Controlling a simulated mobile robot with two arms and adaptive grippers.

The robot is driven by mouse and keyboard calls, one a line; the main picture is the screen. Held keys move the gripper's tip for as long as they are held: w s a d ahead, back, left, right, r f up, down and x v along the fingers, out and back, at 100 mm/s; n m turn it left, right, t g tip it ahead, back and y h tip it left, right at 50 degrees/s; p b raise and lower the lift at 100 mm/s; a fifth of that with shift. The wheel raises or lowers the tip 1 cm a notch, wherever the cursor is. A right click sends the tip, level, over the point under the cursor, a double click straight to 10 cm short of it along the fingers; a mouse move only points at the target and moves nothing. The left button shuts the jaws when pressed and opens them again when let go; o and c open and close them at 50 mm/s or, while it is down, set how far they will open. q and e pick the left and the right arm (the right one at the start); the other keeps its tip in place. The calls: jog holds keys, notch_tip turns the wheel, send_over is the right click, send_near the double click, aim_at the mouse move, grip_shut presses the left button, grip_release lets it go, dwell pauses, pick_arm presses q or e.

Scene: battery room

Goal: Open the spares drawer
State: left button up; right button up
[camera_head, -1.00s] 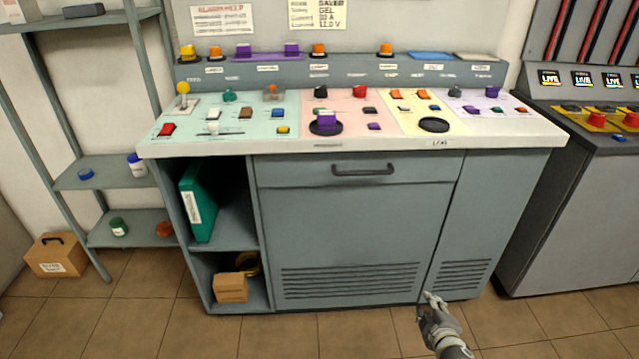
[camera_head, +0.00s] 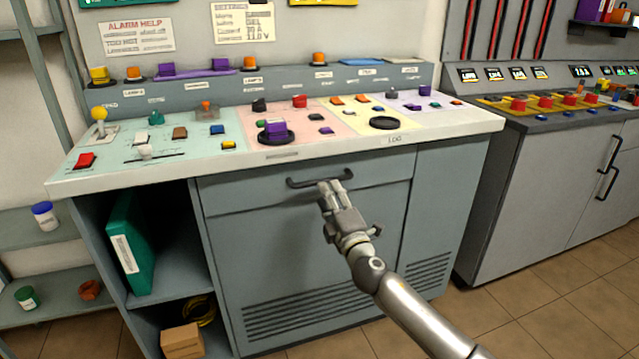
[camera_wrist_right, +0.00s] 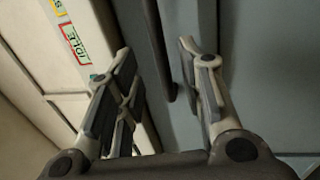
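The drawer (camera_head: 250,190) is a grey front under the worktop of the control desk, with a dark bar handle (camera_head: 320,179). It sits flush with the cabinet, shut. My right gripper (camera_head: 330,187) is at the handle, just below its right part in the head view. In the right wrist view its two fingers (camera_wrist_right: 155,70) are spread apart, with the dark handle (camera_wrist_right: 158,45) showing in the gap between them. I cannot tell whether the fingers touch the handle. My left gripper is not in view.
The desk top (camera_head: 450,125) carries several buttons and knobs just above the drawer. An open shelf at left holds a green binder (camera_head: 130,245) and a cardboard box (camera_head: 183,341). A second console (camera_head: 540,180) stands at right. Tiled floor (camera_head: 520,300) is free between.

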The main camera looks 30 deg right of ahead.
jog(key=shift+x, duration=3.15)
jog(key=shift+f, duration=0.1)
grip_shut()
